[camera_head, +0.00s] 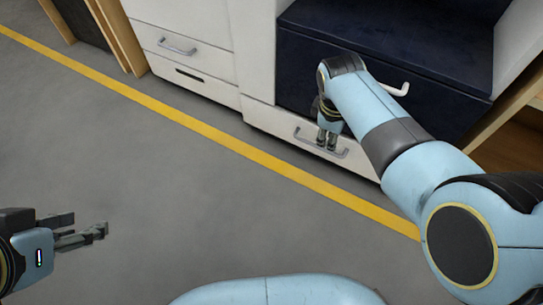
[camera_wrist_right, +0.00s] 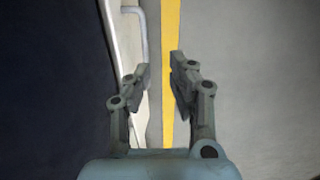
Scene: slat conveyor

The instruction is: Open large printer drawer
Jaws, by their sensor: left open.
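The printer cabinet has a white bottom drawer (camera_head: 272,121) with a grey bar handle (camera_head: 340,153). Above it is a large dark blue front (camera_head: 305,75) with a pale handle (camera_head: 397,90), partly hidden by my right arm. I cannot tell which front is the large printer drawer. My right gripper (camera_head: 327,143) points down at the bottom drawer's handle. In the right wrist view the right gripper (camera_wrist_right: 162,68) is open, with the handle (camera_wrist_right: 144,35) by its left fingertip; contact is unclear. My left gripper (camera_head: 103,232) is open and empty over the floor at left.
A white cabinet with drawers (camera_head: 190,55) stands to the left of the dark front. Wooden frame parts (camera_head: 118,35) are at the upper left. A yellow floor line (camera_head: 200,128) runs past the cabinets. The grey floor in front is clear.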

